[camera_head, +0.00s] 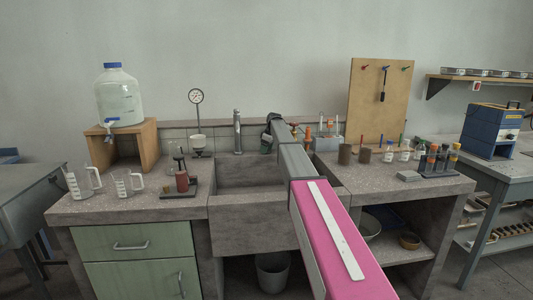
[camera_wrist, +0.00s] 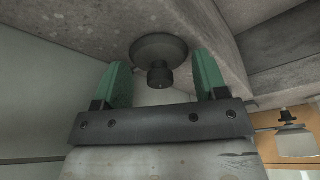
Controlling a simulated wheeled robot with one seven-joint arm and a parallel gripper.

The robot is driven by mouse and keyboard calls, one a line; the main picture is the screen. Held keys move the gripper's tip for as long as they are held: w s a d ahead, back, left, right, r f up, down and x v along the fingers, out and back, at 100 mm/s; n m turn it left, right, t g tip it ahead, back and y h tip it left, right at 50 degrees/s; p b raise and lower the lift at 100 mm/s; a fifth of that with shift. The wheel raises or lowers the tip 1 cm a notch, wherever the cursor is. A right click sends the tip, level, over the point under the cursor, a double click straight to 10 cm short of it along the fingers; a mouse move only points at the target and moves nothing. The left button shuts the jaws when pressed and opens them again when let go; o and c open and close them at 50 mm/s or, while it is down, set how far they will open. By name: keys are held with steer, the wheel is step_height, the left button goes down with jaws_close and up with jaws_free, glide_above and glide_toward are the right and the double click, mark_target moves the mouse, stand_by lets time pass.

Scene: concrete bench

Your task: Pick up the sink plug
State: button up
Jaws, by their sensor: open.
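The sink plug (camera_wrist: 158,47) is a dark grey disc with a short black knob. In the wrist view it sits on the speckled concrete surface near an edge, with its knob pointing towards my gripper. My gripper (camera_wrist: 160,66) is open, with a green finger on each side of the knob and a visible gap on both sides. The plug cannot be made out there, hidden behind or near my arm.
The tap (camera_head: 237,133) stands just left of my gripper. Jars and a rack of vials (camera_head: 438,160) stand on the right counter. A pegboard (camera_head: 378,105) rises behind.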

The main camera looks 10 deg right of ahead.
steer(key=c, duration=0.6)
steer(key=shift+r, duration=0.1)
steer(key=shift+c, duration=0.2)
